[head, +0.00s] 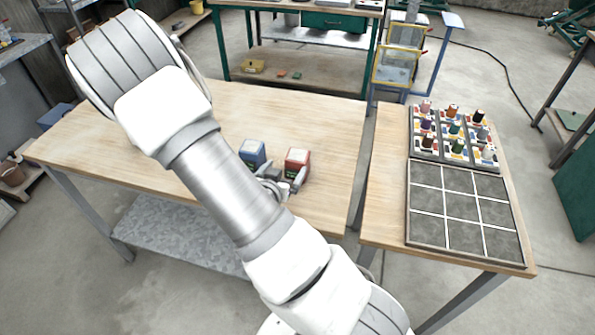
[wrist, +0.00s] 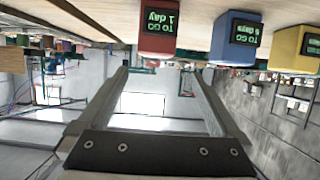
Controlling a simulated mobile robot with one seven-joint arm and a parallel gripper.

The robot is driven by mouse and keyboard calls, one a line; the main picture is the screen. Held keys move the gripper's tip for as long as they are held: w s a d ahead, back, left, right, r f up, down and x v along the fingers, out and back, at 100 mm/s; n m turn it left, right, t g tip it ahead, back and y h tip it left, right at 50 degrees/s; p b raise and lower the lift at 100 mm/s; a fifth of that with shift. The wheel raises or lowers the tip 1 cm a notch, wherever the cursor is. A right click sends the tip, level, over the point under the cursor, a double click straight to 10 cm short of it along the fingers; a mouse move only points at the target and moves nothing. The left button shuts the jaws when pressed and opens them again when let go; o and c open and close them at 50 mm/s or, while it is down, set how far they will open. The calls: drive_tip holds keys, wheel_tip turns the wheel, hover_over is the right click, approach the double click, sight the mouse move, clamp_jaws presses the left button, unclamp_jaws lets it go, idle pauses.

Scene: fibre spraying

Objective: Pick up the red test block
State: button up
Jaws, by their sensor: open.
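The red test block (head: 298,159) stands on the left wooden table, with a dark label face. In the wrist view the red block (wrist: 161,32) appears upside down, its label reading "TO GO 1 day", ahead of and between my fingers. My gripper (head: 283,179) is open, low over the table beside the red block; in the wrist view its fingers (wrist: 162,74) are apart with nothing between them. I cannot tell whether a finger touches the block.
A blue block (head: 252,152) stands left of the red one; in the wrist view it reads "TO GO 6 days". A yellow block (wrist: 296,42) shows beyond it. The right table holds a gridded tray (head: 409,215) and a rack of coloured spools (head: 455,132). The wooden table (head: 330,115) is clear behind.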

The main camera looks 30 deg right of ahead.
sight(295, 159)
drive_tip(key=shift+w+d+f+b, duration=0.25)
drive_tip(key=shift+f+b, duration=0.1)
drive_tip(key=shift+b, duration=1.45)
drive_tip(key=b, duration=0.4)
drive_tip(key=shift+d+f+b, duration=0.3)
drive_tip(key=shift+d, duration=0.05)
drive_tip(key=b+x, duration=0.3)
drive_tip(key=x, duration=0.4)
drive_tip(key=shift+d, duration=0.1)
drive_tip(key=b+x, duration=0.2)
drive_tip(key=x, duration=0.2)
drive_tip(key=shift+s+d+f+b, duration=0.1)
drive_tip(key=shift+f+b, duration=0.1)
drive_tip(key=shift+b, duration=0.1)
drive_tip(key=shift+w+d+f, duration=0.1)
drive_tip(key=shift+w+d, duration=0.3)
drive_tip(key=shift+w, duration=0.05)
clamp_jaws()
